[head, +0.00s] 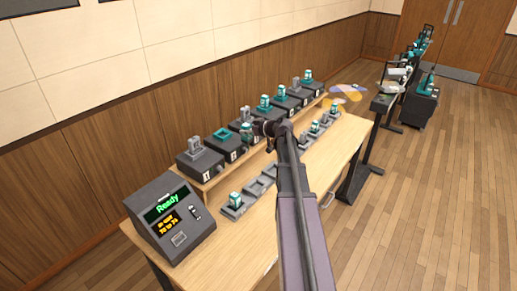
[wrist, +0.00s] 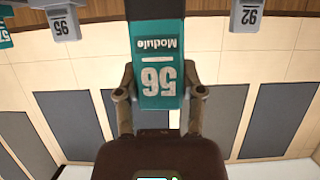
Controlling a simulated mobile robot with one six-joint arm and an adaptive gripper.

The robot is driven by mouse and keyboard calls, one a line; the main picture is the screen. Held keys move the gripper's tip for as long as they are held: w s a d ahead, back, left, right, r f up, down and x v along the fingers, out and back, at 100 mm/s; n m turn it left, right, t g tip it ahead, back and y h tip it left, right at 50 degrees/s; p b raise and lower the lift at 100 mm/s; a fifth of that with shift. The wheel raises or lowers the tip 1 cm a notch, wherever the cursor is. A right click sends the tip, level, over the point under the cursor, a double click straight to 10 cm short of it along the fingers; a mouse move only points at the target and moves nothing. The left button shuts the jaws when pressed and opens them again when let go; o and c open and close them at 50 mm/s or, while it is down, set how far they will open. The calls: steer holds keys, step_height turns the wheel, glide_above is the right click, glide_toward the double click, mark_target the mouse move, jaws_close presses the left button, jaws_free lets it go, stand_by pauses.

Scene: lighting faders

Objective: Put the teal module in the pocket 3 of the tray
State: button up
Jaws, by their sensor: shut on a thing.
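My gripper (wrist: 160,88) is shut on a teal module (wrist: 152,60), with one finger on each side. The module's label reads "56 Module" and appears upside down in the wrist view. A dark block (wrist: 156,8) meets its far end; I cannot tell whether the module sits in it. In the head view, my gripper (head: 266,128) is at the shelf row near the third unit, and my arm hides part of that area. The tray (head: 258,188) lies along the table with grey pockets, some empty near the front. Its pocket numbers are not legible.
Dark units with grey or teal modules line the raised shelf (head: 215,178). Grey modules 95 (wrist: 63,24) and 92 (wrist: 246,15) flank the held one. A console (head: 170,217) reading "Ready" stands at the front left. Several modules stand in the tray's far end.

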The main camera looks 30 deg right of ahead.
steer(key=s+d+f+b, duration=0.3)
steer(key=s+f+b, duration=0.4)
steer(key=f+b, duration=0.2)
steer(key=s+d+f+b, duration=0.3)
steer(key=s+f+b, duration=0.5)
steer(key=f, duration=0.1)
steer(key=shift+b, duration=0.35)
steer(key=shift+w+d, duration=0.1)
steer(key=shift+d, duration=0.1)
steer(key=w+d, duration=0.4)
steer(key=w, duration=0.2)
steer(key=w+d+f+b, duration=0.1)
steer(key=w+d, duration=0.3)
steer(key=w, duration=0.3)
steer(key=shift+w+f, duration=0.2)
steer(key=shift+w, duration=0.1)
steer(key=shift+b, duration=0.3)
steer(key=shift+f+b, duration=1.7)
steer(key=shift+f, duration=0.05)
steer(key=shift+f, duration=0.2)
